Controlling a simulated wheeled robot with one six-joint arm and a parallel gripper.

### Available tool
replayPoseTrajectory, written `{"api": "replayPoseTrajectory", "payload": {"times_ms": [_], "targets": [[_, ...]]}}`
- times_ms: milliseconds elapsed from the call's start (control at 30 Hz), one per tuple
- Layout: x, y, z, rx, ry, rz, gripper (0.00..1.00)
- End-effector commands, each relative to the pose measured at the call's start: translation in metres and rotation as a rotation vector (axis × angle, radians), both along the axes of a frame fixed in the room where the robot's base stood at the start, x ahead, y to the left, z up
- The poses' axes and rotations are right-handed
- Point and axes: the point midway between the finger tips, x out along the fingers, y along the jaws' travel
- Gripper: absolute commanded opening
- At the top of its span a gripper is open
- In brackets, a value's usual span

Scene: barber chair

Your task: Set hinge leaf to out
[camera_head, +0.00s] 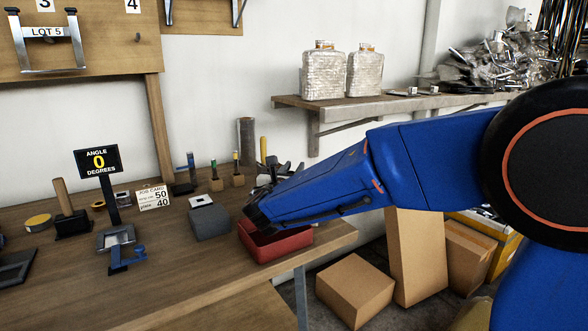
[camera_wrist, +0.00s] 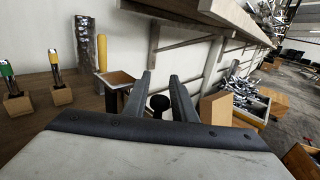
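No part is labelled as the hinge leaf, and I cannot tell for sure which one it is. A grey metal plate fixture (camera_head: 115,238) stands on the bench below a black sign (camera_head: 98,160) reading "ANGLE 0 DEGREES". A blue clamp-like part (camera_head: 128,258) sits at its front. My gripper (camera_wrist: 162,76) shows in the wrist view with its two dark fingers apart. A black round knob (camera_wrist: 159,103) shows between them, with no finger seen closed on it. In the head view my arm's end is over the red tray, right of the fixture; the fingers are not clear there.
The red tray (camera_head: 272,244) is at the bench's right end. A grey block (camera_head: 208,220), a job card (camera_head: 154,198) and small tools in wooden blocks (camera_head: 238,180) stand nearby. A wall shelf (camera_head: 385,105) overhangs at right. Cardboard boxes (camera_head: 354,290) stand on the floor.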

Motion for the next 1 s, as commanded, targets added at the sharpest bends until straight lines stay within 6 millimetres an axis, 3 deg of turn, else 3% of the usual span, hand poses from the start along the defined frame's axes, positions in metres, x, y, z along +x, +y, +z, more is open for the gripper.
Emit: {"api": "replayPoseTrajectory", "payload": {"times_ms": [333,367,467,1000], "targets": [[0.004,-0.0011,0.0,0.0,0.0,0.0,0.24],[0.0039,-0.0011,0.0001,0.0,0.0,0.0,0.22],[0.0038,-0.001,0.0001,0.0,0.0,0.0,0.0],[-0.0025,0.0055,-0.0009,0.0,0.001,-0.11,0.0]]}}
